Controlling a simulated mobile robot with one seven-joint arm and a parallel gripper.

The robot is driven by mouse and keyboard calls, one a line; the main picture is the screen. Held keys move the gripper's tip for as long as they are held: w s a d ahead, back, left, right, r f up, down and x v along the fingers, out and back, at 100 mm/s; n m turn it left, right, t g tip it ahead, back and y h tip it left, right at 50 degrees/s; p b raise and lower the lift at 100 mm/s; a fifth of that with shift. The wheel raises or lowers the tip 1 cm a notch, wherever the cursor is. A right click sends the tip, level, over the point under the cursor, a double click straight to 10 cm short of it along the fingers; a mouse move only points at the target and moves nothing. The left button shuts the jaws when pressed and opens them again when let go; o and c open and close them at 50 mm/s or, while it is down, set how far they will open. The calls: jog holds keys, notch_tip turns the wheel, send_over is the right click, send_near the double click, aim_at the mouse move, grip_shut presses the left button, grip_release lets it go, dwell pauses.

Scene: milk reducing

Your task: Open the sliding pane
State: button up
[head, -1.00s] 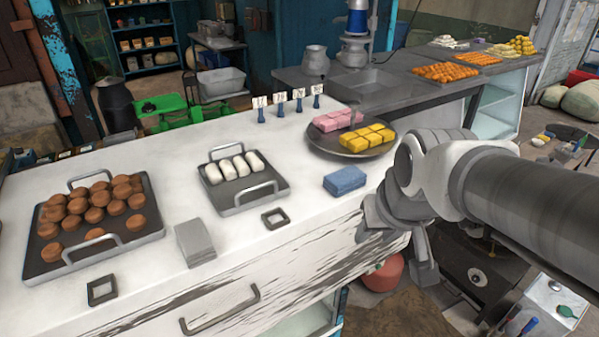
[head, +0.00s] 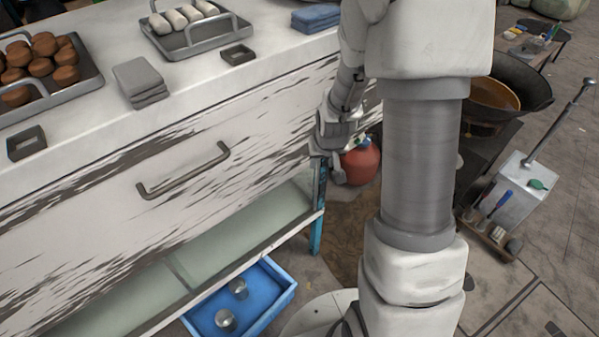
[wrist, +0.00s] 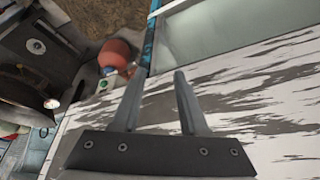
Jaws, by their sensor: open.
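The glass panes sit in a frame low in the counter front, below the white drawer panel. In the head view one pale pane (head: 250,232) is at the right and another pane (head: 120,303) at the left, meeting near the middle. A glass pane also shows at the top of the wrist view (wrist: 225,32). My gripper (head: 330,165) is beside the counter's right end, above the panes' level. In the wrist view my gripper (wrist: 157,76) is open and empty, its two fingers apart over the worn white panel. I see no contact with a pane.
A drawer handle (head: 183,171) sticks out above the panes. A blue tray (head: 282,303) with metal cups lies on the floor below. A red jug (head: 361,163) stands near the counter's right end. Trays, a grey cloth and a blue cloth (head: 316,17) lie on the countertop.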

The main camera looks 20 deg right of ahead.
jog(key=b, duration=0.2)
send_near(315, 196)
jog(key=b+x, duration=0.4)
jog(key=x, duration=0.7)
jog(key=shift+d, duration=0.1)
jog(key=shift+c, duration=0.3)
grip_shut()
dwell(0.8)
